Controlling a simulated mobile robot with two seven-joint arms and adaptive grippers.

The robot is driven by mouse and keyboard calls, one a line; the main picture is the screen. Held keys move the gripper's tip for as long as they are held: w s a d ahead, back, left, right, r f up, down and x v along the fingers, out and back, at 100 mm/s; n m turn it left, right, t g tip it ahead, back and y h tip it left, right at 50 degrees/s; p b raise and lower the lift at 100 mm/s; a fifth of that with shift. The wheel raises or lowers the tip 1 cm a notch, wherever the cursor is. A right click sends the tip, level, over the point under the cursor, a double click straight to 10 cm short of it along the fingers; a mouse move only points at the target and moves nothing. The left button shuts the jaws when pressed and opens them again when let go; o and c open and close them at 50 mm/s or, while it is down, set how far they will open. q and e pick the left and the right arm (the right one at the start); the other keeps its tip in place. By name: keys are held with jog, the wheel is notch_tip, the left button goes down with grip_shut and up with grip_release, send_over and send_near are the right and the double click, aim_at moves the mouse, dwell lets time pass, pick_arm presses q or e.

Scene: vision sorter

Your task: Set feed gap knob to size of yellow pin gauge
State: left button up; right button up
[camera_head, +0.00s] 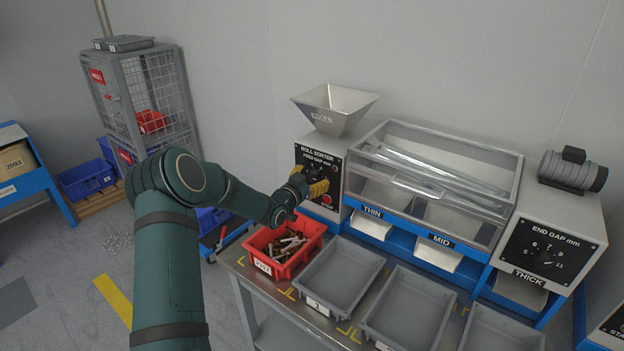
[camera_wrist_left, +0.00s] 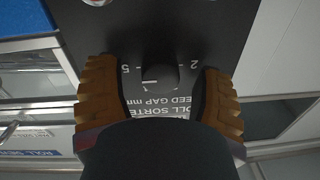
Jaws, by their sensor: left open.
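The feed gap knob (camera_wrist_left: 160,77) is a dark round knob on the black ROLL SORTER panel (camera_head: 304,156). In the left wrist view its dial shows upside down, with a 5 to the left of the knob and a 2 to the right. I cannot clearly read its setting. My left gripper (camera_head: 318,189) is at this panel and hides much of the dial in the head view. Its orange-brown fingers (camera_wrist_left: 157,70) are open, one on each side of the knob, with gaps visible between. I cannot make out a yellow pin gauge. My right gripper is not in view.
A metal hopper (camera_head: 335,108) stands above the panel. A red bin (camera_head: 262,262) of mixed metal parts and several grey trays (camera_head: 340,276) sit on the bench below. The END GAP panel (camera_head: 548,247) with its own knob is at the far right.

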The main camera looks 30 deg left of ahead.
pick_arm(q)
grip_shut()
jog(key=shift+n, duration=0.3)
jog(key=n, duration=0.5)
jog(key=shift+r, duration=0.1)
jog(key=n, duration=0.5)
jog(key=shift+a+r+n, duration=0.1)
jog(key=shift+n, duration=0.3)
dwell(0.5)
